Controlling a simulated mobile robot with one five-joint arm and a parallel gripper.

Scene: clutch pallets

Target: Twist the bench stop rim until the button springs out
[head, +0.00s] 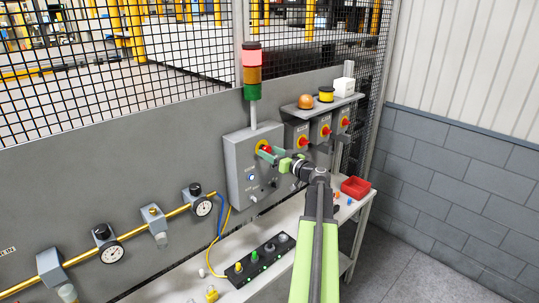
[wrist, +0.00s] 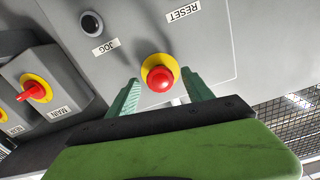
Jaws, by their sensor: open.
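The bench stop is a red button (wrist: 160,79) with a yellow collar (wrist: 151,62) behind it. It sits on the front of the grey control box (head: 237,158). In the head view the red button (head: 267,149) is partly hidden by a finger. My gripper (wrist: 161,77) is open, its two green fingers standing to the left and right of the red button in the wrist view. A gap shows on both sides, so I see no contact. In the head view my gripper (head: 270,154) reaches the box from the right.
Labels RESET (wrist: 184,11) and JOG (wrist: 105,47) sit near the stop, with a dark round button (wrist: 92,24) by JOG. Red switches on yellow plates (head: 303,142) stand right of the box. A signal tower (head: 252,75) rises above. A red bin (head: 355,187) is on the bench.

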